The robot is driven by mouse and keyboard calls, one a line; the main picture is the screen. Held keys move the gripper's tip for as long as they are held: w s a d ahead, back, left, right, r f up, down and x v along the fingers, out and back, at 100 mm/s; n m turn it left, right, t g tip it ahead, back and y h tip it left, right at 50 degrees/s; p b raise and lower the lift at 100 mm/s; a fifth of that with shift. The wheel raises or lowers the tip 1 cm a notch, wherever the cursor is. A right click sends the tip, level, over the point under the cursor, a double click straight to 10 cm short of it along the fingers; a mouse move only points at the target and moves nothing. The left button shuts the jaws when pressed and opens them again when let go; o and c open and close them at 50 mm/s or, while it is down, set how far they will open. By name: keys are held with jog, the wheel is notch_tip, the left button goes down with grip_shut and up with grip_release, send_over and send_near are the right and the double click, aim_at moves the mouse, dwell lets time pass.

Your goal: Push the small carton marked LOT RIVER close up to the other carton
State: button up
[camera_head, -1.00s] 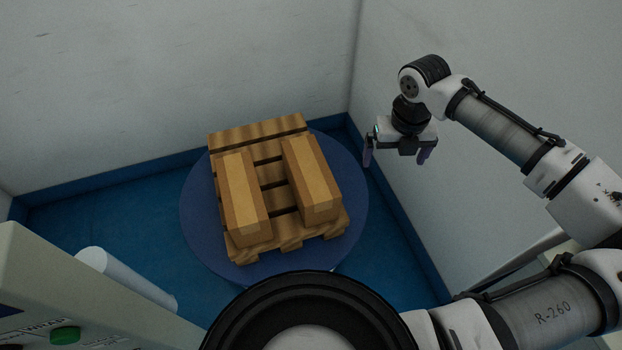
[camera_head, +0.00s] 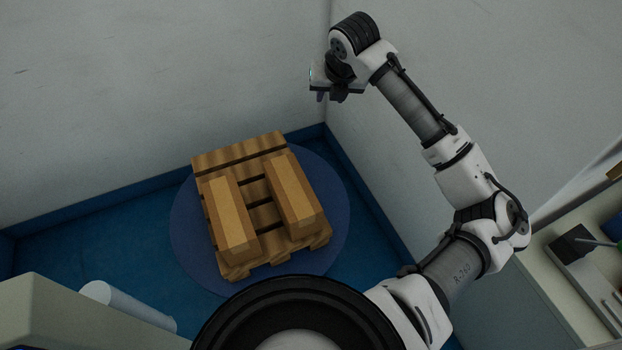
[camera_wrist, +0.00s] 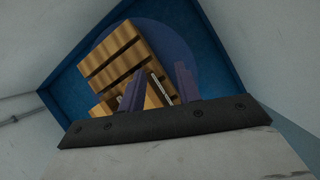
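Two long brown cartons lie side by side on a wooden pallet (camera_head: 240,153): a left carton (camera_head: 231,215) and a right carton (camera_head: 296,192). A gap with bare pallet slats separates them. No marking is readable, so I cannot tell which is LOT RIVER. My gripper (camera_head: 331,96) is raised above and behind the pallet near the wall corner, apart from both cartons. In the wrist view, its two purple fingers (camera_wrist: 159,86) stand apart with nothing held. The pallet (camera_wrist: 112,62) shows beyond them, and the fingers partly hide the cartons.
The pallet rests on a round blue turntable (camera_head: 338,215) on a blue floor (camera_head: 110,235). Pale walls close in behind and right. A white roll (camera_head: 125,303) and a beige cabinet (camera_head: 50,315) stand at lower left. A bench with tools (camera_head: 565,290) is at right.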

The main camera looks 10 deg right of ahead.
jog(key=w+r+m+p, duration=0.1)
jog(key=w+a+r+m+p, duration=0.1)
jog(key=w+p, duration=0.1)
jog(key=w+a+r+m+t+p, duration=0.1)
jog(key=w+r+m, duration=0.1)
jog(key=shift+r+y+p, duration=0.1)
jog(key=shift+y+p, duration=0.2)
jog(key=shift+p, duration=0.1)
grip_shut()
jog(key=s+f+m+g+p, duration=0.2)
jog(key=s+f+m+p, duration=0.1)
jog(key=f, duration=0.6)
jog(key=s+a+f+m+g+h+p, duration=0.1)
jog(key=s+f+m+g+p, duration=0.1)
jog(key=f, duration=0.8)
jog(key=s+a+f+m+g+p, duration=0.1)
jog(key=s+f+m+p, duration=0.3)
jog(key=s+f, duration=0.4)
notch_tip(320, 180, down, 2)
jog(key=shift+f+g+p, duration=0.1)
jog(key=shift+g+p, duration=0.5)
jog(key=shift+p, duration=0.3)
jog(key=shift+s+a, duration=0.15)
jog(key=shift+a, duration=0.3)
jog(key=shift+f, duration=0.1)
